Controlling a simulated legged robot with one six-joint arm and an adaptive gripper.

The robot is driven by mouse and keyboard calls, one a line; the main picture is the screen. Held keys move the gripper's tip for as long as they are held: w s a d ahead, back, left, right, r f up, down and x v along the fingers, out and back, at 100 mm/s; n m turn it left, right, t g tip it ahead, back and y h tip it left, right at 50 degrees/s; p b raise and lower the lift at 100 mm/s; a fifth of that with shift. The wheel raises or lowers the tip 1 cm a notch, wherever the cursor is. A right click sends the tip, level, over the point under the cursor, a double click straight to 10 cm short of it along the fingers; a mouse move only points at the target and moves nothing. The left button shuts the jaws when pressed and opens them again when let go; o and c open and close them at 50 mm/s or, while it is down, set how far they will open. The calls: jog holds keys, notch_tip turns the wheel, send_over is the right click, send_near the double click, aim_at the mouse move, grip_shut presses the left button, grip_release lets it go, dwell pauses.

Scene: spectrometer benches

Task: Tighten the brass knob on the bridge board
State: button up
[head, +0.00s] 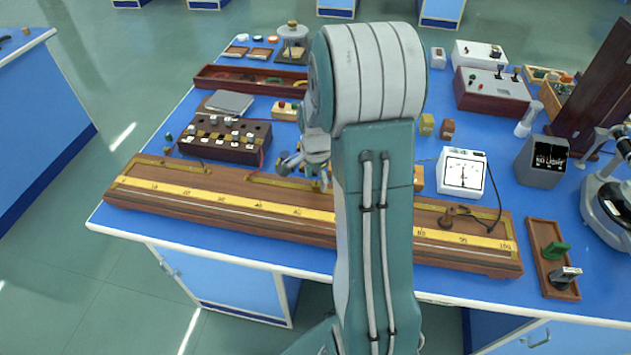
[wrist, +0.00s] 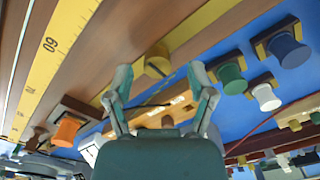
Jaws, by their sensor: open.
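The bridge board (head: 230,207) is a long brown wooden board with a yellow scale and brass strips, lying along the front of the blue bench. In the wrist view, its scale (wrist: 55,45) crosses the upper left. A brass knob (wrist: 157,62) shows at the board's edge in the wrist view. My gripper (wrist: 161,70) is open, with one finger on each side of the knob. I cannot tell whether either finger touches it. In the head view, my gripper (head: 318,172) is over the board's middle, and my arm hides part of the board.
A dark resistance box (head: 225,138) stands behind the board at the left. A white meter (head: 463,172) with a wire stands at the right. Blue (wrist: 288,50), green (wrist: 232,78) and white (wrist: 265,97) terminals are close to my right finger in the wrist view.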

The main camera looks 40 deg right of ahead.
aim_at(315, 182)
notch_tip(315, 182, up, 10)
jog(key=shift+r, duration=0.2)
dwell(0.5)
